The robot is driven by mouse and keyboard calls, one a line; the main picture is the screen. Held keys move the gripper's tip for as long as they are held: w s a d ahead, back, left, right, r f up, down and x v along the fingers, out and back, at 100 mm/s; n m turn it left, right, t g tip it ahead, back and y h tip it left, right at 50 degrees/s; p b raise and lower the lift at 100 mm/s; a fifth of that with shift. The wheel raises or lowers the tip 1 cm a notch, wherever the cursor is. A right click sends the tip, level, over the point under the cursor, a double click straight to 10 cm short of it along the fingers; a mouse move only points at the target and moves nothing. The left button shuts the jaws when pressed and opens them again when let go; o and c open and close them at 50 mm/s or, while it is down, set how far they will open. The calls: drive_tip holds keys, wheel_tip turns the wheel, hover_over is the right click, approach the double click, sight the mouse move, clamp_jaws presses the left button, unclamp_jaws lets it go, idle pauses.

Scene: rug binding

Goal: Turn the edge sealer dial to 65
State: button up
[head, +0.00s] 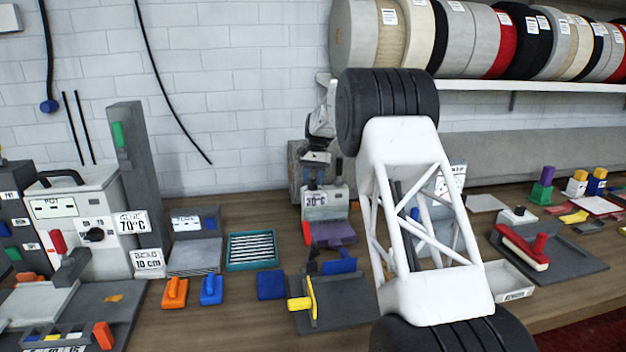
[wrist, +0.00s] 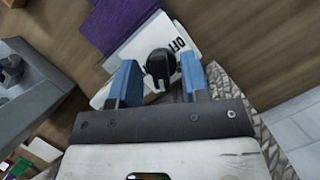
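In the wrist view a black dial (wrist: 159,66) stands on a white panel (wrist: 140,44) marked OFF. It shows a pale pointer line; other scale marks are hidden or unreadable. My gripper (wrist: 158,62) is open, with one blue finger on each side of the dial. Small gaps show between fingers and dial, and I cannot tell how deep the fingers reach. In the head view my gripper (head: 315,175) is at a small white device (head: 326,203) labelled 30°C at the back middle. The dial is hidden there.
A purple piece (head: 333,233) lies in front of the device. A larger white machine (head: 85,215) with its own black knob and a 70°C label stands at the left. A teal tray (head: 277,263) and a dark blue block (head: 271,285) lie nearby. Bare wooden bench (head: 220,325) shows in front.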

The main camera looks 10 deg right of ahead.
drive_tip(key=shift+r, duration=0.1)
drive_tip(key=v, duration=0.7)
drive_tip(key=shift+r, duration=0.25)
drive_tip(key=shift+r, duration=0.1)
idle(0.4)
drive_tip(key=s+a+r+n+t, duration=0.1)
drive_tip(key=s+r, duration=0.3)
drive_tip(key=s, duration=0.8)
drive_tip(key=s+a+r+n+t+h, duration=0.1)
drive_tip(key=s+r, duration=0.2)
drive_tip(key=s, duration=0.9)
drive_tip(key=s+a+r+n+t, duration=0.15)
drive_tip(key=s+r, duration=0.25)
drive_tip(key=s, duration=0.8)
drive_tip(key=s+f+t, duration=0.1)
drive_tip(key=s+f, duration=0.3)
drive_tip(key=s, duration=0.7)
drive_tip(key=s+f+n+t+h, duration=0.1)
drive_tip(key=s+f, duration=0.3)
drive_tip(key=s, duration=0.8)
drive_tip(key=s+f+n+t, duration=0.1)
drive_tip(key=s+f, duration=0.3)
drive_tip(key=s, duration=0.7)
drive_tip(key=shift+s+d+f, duration=0.2)
drive_tip(key=shift+s+f, duration=0.15)
